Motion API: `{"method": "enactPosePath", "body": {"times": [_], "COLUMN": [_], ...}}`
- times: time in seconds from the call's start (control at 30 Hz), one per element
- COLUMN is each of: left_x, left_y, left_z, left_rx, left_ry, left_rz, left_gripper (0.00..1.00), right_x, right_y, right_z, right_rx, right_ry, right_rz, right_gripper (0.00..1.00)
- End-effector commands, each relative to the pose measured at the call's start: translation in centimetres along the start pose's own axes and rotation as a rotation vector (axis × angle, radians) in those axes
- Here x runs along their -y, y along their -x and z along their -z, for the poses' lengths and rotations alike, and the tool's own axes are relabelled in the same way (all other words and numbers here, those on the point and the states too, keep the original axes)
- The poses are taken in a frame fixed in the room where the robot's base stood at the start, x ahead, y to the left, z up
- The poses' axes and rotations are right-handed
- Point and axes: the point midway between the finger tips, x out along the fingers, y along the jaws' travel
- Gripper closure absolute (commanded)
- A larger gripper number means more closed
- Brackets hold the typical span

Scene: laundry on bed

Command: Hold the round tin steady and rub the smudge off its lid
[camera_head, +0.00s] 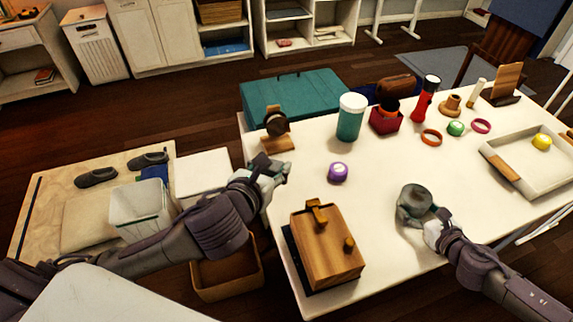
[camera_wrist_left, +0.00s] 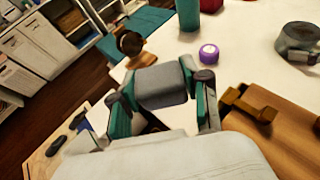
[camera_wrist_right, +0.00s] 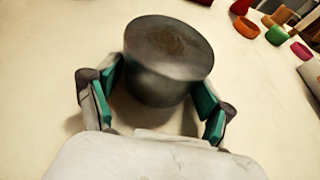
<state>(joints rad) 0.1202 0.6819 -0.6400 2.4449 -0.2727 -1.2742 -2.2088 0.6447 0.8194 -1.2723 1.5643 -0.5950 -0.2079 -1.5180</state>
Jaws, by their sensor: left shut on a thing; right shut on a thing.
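The round tin (camera_head: 412,197) is dark grey and stands upright on the white table (camera_head: 375,235). A rusty brown smudge (camera_wrist_right: 175,43) shows on its lid in the right wrist view. My right gripper (camera_wrist_right: 155,100) is shut on the tin's sides (camera_wrist_right: 150,85), one finger on each side; it also shows in the head view (camera_head: 427,219). My left gripper (camera_head: 275,172) is above the table's left edge, well away from the tin. It is shut on a grey pad-like block (camera_wrist_left: 162,86), seen between its fingers in the left wrist view.
A wooden box (camera_head: 328,250) with a handle stands between my grippers, near the front edge. A tray (camera_head: 510,178) is at the right. The table between pot and tin is clear.

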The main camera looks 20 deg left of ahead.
Motion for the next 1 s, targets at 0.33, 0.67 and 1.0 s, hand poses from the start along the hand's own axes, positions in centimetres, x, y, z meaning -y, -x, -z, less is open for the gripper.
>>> {"method": "enactPosePath", "body": {"times": [0.33, 0.67, 1.0], "left_x": [13.5, 28.8, 35.1], "left_y": [-6.9, -10.8, -13.3], "left_z": [0.0, -0.7, -1.7], "left_rx": [0.007, 0.009, 0.002], "left_ry": [-0.107, -0.238, -0.291], "left_rz": [0.250, 0.550, 0.696], "left_gripper": [0.71, 0.71, 0.71], "right_x": [0.0, 0.0, 0.0], "right_y": [0.0, 0.0, 0.0], "right_z": [0.0, 0.0, 0.1], "right_rx": [0.000, 0.000, -0.001], "right_ry": [0.000, 0.000, 0.000], "right_rz": [0.000, 0.000, 0.001], "right_gripper": [0.61, 0.61, 0.61]}}
